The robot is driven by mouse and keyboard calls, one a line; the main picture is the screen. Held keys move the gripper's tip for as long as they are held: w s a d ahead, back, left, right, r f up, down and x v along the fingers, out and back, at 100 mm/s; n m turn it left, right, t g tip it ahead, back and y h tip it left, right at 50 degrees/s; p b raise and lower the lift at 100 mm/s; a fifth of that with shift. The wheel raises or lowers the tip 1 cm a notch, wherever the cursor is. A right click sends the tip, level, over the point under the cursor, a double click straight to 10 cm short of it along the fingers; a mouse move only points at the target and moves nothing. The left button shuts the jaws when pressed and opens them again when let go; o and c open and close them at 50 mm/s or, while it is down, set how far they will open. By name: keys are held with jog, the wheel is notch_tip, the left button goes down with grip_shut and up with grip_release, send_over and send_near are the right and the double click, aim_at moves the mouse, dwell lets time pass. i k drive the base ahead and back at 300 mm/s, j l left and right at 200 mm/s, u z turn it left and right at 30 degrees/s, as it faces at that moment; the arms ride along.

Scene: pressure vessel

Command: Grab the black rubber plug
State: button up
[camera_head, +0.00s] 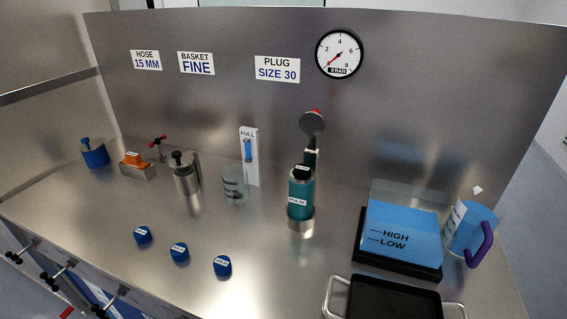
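A black plug-like piece (302,172) with a small white label sits on top of the upright teal cylinder (300,195) right of the middle of the bench. The cylinder stands in a metallic round base. Three small dark blue plug-shaped pieces with white labels lie apart at the front: a left one (142,235), a middle one (180,252) and a right one (222,266). Their labels are too small to read. A wall sign (277,69) reads "PLUG SIZE 30". My gripper is not in view.
A grey disc (312,123) on an upright stands behind the teal cylinder. A clear cup (234,186), a metal canister (186,172) and a blue pot (95,154) stand left. A blue tank (400,222), a blue jug (470,228) and a black tray (395,300) occupy the right.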

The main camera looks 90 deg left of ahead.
aim_at(301, 171)
jog(key=i+u, duration=0.15)
jog(key=u, duration=0.25)
jog(key=i+u, duration=0.15)
jog(key=u, duration=0.3)
jog(key=i+l+u, duration=0.1)
jog(key=u, duration=0.3)
jog(key=i+l+u, duration=0.15)
jog(key=u, duration=0.3)
